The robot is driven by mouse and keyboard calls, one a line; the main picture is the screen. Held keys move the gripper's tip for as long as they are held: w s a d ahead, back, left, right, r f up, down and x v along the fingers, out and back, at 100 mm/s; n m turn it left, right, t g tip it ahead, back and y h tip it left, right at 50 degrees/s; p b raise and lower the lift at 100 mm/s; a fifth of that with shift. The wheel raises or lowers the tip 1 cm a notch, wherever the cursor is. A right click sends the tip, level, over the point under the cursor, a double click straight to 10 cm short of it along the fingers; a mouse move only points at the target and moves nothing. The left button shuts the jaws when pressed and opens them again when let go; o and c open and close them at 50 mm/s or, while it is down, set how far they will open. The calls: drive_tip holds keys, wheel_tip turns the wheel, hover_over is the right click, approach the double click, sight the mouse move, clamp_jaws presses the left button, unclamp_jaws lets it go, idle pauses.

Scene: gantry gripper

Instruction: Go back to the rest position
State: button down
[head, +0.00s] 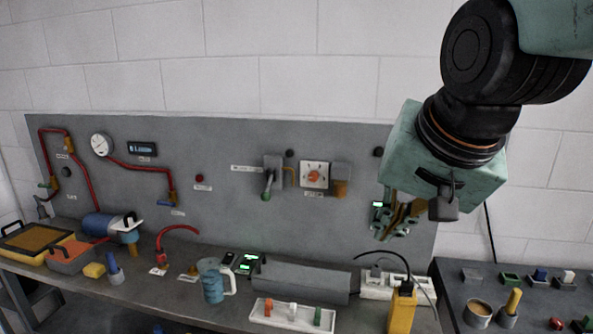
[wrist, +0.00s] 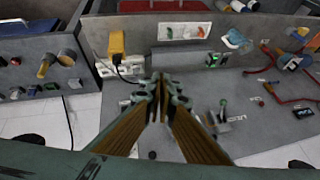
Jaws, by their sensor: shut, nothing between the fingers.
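My gripper (head: 392,222) hangs in front of the right end of the grey back panel (head: 330,140) in the head view, pointing down, above the workbench. In the wrist view its two fingers (wrist: 160,84) meet at the tips, shut with nothing between them. The gripper is clear of the bench objects in the head view, and it hides a small part of the panel behind it.
Below stand a yellow device (head: 401,312) with a black cable, a white power strip (head: 378,284), a grey box (head: 300,281), a blue mug (head: 213,281) and a white tray (head: 292,316). A second bench with small items (head: 478,313) stands at the right.

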drive_tip(key=s+d+f+n+g, duration=0.1)
drive_tip(key=s+d+f+n, duration=0.1)
drive_tip(key=s, duration=0.9)
drive_tip(key=s+d+f+n+g, duration=0.1)
drive_tip(key=s+d+f+n, duration=0.1)
drive_tip(key=s, duration=0.8)
drive_tip(key=shift+s+d+g+h, duration=0.3)
drive_tip(key=shift+s+d+h, duration=0.1)
drive_tip(key=shift+d, duration=0.35)
